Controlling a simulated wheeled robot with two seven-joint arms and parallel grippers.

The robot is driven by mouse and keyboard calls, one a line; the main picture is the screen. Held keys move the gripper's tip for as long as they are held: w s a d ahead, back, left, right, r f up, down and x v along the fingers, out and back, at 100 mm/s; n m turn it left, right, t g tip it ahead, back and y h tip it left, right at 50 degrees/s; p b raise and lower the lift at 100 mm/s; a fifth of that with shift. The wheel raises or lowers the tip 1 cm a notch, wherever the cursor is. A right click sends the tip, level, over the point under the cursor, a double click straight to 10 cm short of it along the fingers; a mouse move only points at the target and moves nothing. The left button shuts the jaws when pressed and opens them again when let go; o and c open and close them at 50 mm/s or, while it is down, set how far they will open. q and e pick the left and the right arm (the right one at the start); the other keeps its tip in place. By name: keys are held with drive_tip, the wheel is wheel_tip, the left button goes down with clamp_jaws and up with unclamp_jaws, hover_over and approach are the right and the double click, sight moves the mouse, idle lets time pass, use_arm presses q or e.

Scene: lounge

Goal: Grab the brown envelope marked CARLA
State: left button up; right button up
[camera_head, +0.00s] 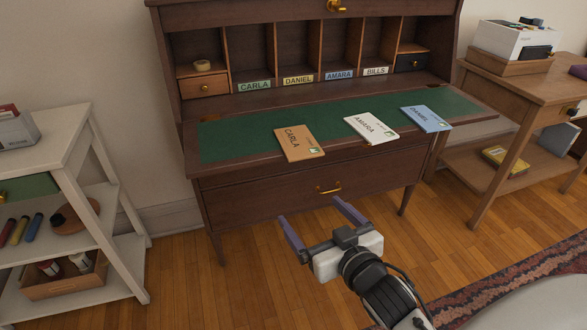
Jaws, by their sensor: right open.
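The brown envelope marked CARLA (298,143) lies on the desk's green writing surface, at its front edge, left of the other envelopes. A white envelope marked AMARA (371,128) and a blue envelope marked DANIEL (426,118) lie to its right. My right gripper (314,216) is open and empty, in front of the desk and lower in the picture than the brown envelope, apart from it. My left gripper is not in view.
The wooden desk (290,185) has pigeonholes labelled CARLA, DANIEL, AMARA and BILLS at the back. A white shelf unit (75,155) stands at left, a wooden side table (525,90) at right. The green surface (235,140) left of the envelopes is clear.

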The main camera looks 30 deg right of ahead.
drive_tip(key=m+t+h+b, duration=0.1)
drive_tip(key=t+h+b, duration=0.1)
drive_tip(key=b, duration=0.1)
approach(307, 157)
drive_tip(key=shift+m, duration=0.3)
drive_tip(key=b+x, duration=0.1)
drive_tip(key=x, duration=0.7)
drive_tip(key=shift+w+d+f, duration=0.1)
drive_tip(key=shift+w+d, duration=0.1)
drive_tip(key=shift+w, duration=0.5)
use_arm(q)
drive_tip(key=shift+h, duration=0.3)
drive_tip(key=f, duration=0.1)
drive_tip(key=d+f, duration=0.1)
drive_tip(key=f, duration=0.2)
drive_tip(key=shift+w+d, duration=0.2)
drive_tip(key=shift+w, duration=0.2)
use_arm(e)
drive_tip(key=c, duration=1.1)
